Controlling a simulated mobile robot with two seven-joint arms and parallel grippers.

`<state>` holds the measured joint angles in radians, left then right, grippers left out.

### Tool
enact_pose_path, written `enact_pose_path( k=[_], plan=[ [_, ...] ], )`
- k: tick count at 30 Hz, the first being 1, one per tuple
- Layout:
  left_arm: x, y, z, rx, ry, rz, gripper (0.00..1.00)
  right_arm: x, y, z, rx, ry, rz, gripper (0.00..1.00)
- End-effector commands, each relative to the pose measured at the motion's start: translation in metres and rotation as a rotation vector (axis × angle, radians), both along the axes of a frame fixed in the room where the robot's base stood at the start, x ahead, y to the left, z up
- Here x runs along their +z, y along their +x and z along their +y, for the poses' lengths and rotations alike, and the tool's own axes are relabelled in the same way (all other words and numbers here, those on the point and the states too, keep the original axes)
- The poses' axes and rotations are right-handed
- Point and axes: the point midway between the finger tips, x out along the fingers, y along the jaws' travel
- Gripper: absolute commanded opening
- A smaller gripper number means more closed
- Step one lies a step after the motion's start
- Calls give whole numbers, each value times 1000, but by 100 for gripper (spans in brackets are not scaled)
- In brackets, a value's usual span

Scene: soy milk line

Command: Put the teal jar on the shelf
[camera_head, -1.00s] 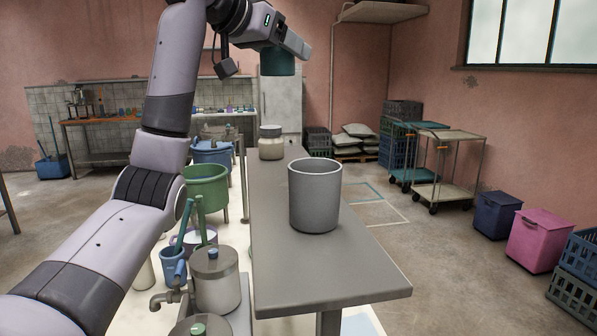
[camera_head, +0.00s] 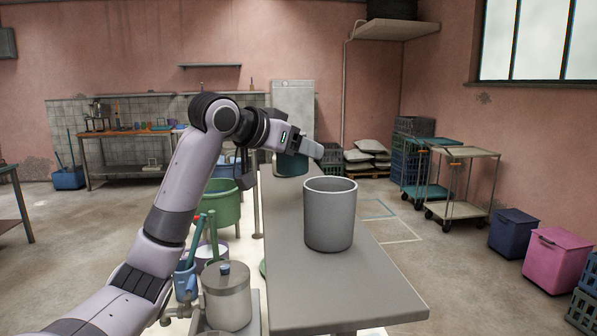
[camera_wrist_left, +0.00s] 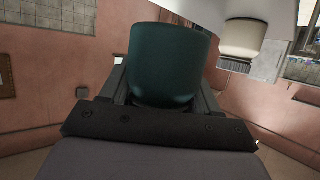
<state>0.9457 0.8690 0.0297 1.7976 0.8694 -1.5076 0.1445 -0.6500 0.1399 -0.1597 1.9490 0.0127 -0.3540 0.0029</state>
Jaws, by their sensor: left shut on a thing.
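The teal jar (camera_head: 290,166) is in my left gripper (camera_head: 304,150), over the far part of the long grey counter (camera_head: 345,292). Whether its base touches the counter I cannot tell. In the left wrist view the jar (camera_wrist_left: 165,62) fills the space between the fingers, and the gripper is shut on it. A narrow wall shelf (camera_head: 210,66) hangs on the back wall. A larger shelf (camera_head: 396,30) is high on the right, with a dark object on it. My right gripper is not in view.
A large grey pot (camera_head: 329,218) stands on the counter, nearer than the jar. A cream-coloured jar (camera_wrist_left: 242,38) shows beside the teal jar in the wrist view. A green tub (camera_head: 222,204) and a metal canister (camera_head: 227,298) are left of the counter. Trolleys (camera_head: 459,180) stand to the right.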

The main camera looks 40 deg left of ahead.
Motion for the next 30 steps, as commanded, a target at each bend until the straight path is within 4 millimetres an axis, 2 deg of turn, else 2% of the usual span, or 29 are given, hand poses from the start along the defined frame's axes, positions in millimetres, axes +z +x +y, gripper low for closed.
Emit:
enact_pose_path(
  k=[8, 18, 30],
  plan=[
    [-15, 0, 0, 0, 0, -2, 26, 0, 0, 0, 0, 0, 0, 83],
    [-46, 0, 0, -1, 0, -2, 26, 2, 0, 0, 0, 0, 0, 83],
    [-50, 0, 0, 0, 0, -2, 26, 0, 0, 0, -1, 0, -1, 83]
  ],
)
